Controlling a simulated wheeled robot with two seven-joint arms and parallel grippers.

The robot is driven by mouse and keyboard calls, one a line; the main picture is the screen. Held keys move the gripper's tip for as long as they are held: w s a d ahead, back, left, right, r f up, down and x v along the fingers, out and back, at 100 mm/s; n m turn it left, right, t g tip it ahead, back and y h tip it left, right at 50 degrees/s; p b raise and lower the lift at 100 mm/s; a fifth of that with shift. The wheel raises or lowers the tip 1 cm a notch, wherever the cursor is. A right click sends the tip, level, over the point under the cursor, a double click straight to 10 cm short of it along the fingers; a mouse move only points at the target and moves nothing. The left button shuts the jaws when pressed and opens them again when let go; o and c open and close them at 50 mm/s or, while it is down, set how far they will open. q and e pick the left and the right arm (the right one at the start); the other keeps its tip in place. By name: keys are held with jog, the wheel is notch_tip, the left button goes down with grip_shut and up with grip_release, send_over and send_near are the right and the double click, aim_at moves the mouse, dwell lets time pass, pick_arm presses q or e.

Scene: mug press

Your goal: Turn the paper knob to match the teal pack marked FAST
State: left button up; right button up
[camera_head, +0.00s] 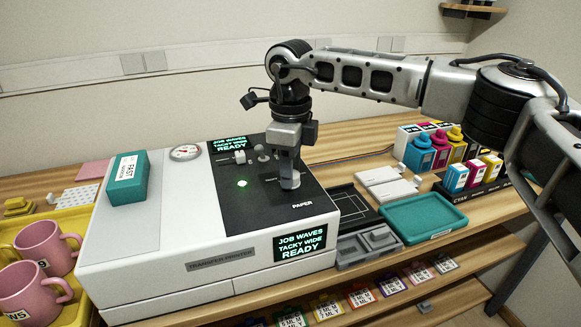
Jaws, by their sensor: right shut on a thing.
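The paper knob (290,181) sits on the dark panel of the transfer printer (160,236), just above the word PAPER. My right gripper (288,165) points down over it and is shut on the knob, hiding most of it and any marks around it. The teal pack marked FAST (127,178) stands on the printer's white top at the left. Smaller print under FAST is hard to read. A green light (242,183) glows on the panel. The front screen (299,243) reads JOB WAVES, TACKY WIDE, READY. My left gripper is not in view.
Pink mugs (46,246) stand in a yellow tray (84,222) at the left. Right of the printer are a teal tray (421,218), a grey tray (349,256) and ink bottles (440,150).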

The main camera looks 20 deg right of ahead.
jog(key=m, duration=0.9)
jog(key=shift+r, duration=0.1)
jog(key=shift+m, duration=0.3)
dwell(0.4)
jog(key=o, duration=1)
jog(key=shift+r, duration=0.1)
jog(key=shift+r, duration=7.9)
